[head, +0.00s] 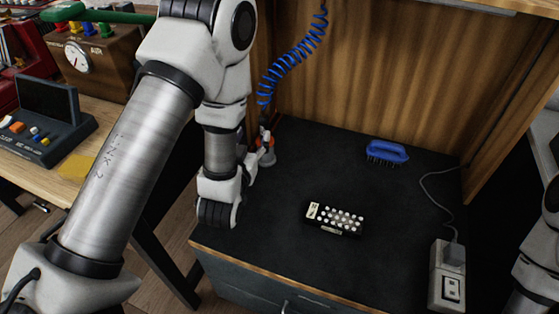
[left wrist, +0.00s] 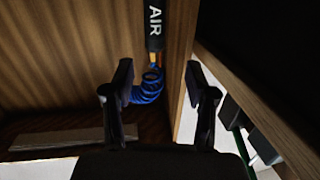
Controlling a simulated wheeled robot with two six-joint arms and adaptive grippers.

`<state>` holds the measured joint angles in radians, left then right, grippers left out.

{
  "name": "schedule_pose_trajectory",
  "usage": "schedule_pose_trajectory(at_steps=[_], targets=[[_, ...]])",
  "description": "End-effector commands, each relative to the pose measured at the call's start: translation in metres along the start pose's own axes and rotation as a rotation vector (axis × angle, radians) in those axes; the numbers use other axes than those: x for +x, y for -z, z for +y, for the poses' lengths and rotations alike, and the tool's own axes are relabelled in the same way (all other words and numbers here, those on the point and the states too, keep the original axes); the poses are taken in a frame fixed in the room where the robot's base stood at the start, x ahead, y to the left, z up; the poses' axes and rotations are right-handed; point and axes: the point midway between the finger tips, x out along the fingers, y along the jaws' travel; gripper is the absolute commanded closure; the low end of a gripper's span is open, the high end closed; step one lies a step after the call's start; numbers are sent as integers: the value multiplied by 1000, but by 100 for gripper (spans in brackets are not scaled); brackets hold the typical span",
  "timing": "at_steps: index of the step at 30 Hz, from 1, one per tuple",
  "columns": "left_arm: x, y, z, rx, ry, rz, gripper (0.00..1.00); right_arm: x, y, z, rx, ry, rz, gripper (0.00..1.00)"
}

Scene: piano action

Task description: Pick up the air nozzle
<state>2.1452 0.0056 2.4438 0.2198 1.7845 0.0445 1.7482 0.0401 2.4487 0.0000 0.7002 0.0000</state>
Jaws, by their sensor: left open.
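The air nozzle (left wrist: 154,27), a dark cylinder with white letters "AIR", shows at the top of the left wrist view. The blue coiled hose (left wrist: 149,88) shows below it, between my fingers in the picture. In the head view the hose (head: 290,62) hangs along the cabinet's back wall, and a dark part with orange and grey below it (head: 267,157) shows beside my wrist. My left gripper (left wrist: 158,80) is open and empty, with its fingers apart on either side of the hose in the picture. In the head view my arm largely hides the fingers. My right gripper is out of view.
A black remote-like box with white buttons (head: 336,218) and a blue brush (head: 387,152) lie on the dark worktop (head: 300,180). A power strip with a cord (head: 448,274) stands at the right. Wooden walls enclose the back and right. A bench with devices (head: 45,125) is at left.

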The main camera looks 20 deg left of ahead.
Motion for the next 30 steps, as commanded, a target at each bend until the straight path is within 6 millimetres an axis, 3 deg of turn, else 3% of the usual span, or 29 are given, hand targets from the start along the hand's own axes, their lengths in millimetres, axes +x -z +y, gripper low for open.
schedule_pose_trajectory(at_steps=[1, 4, 8, 22, 29, 30], targets=[[6, -23, 2, -6, -1, 30, 43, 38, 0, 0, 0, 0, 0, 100], [10, -19, 4, -13, -3, 68, 43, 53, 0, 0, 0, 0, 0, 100], [16, -12, 4, -17, -3, 85, 43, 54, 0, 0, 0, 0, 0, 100], [85, -6, 9, -17, -3, 82, 43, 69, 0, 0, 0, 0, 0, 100], [89, -5, 9, -16, -4, 79, 43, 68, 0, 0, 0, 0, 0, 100], [89, -5, 9, -16, -4, 79, 54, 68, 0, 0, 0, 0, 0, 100]])
